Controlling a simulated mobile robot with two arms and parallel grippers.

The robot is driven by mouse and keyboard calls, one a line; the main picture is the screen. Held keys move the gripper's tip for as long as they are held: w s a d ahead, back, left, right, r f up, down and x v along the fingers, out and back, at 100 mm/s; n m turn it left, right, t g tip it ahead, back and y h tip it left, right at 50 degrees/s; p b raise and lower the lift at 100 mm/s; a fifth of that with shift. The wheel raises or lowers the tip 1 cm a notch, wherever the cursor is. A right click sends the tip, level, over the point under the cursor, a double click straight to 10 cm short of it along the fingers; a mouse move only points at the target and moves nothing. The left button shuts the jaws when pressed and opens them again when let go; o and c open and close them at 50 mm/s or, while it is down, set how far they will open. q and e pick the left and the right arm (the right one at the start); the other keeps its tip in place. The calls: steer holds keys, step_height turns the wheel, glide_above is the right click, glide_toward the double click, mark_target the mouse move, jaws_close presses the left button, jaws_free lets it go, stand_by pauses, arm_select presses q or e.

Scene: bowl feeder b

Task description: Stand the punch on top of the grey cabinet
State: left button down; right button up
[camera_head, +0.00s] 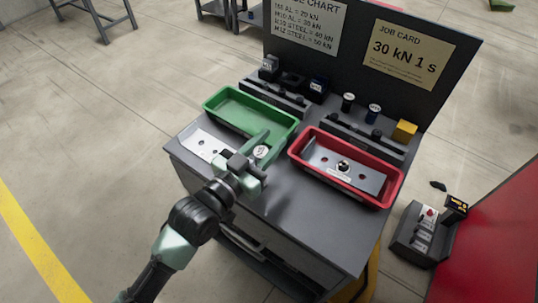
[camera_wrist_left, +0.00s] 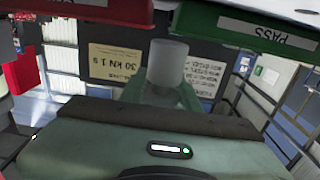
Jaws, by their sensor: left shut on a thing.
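The punch (camera_head: 261,152) shows its round, pale, marked end between the fingers of my left gripper (camera_head: 258,156). In the left wrist view the punch (camera_wrist_left: 167,65) is a plain grey cylinder between the green fingers. My left gripper is shut on it. The gripper is over the dark top of the grey cabinet (camera_head: 285,195), between the green and red trays. I cannot tell whether the punch touches the top; its lower part is hidden. My right gripper is not in view.
A green tray (camera_head: 221,119) and a red tray (camera_head: 378,203) flank the gripper. A metal plate (camera_head: 198,140) lies near the left edge. Dark racks with small tools and a yellow block (camera_head: 404,131) stand behind. The front of the top is clear.

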arm_select(q)
step_height(320, 180, down, 4)
steer(key=shift+f+b, duration=0.1)
steer(key=shift+b, duration=0.2)
steer(key=shift+f, duration=0.1)
steer(key=shift+f, duration=0.15)
steer(key=c, duration=1)
jaws_free()
steer(key=shift+c, duration=0.2)
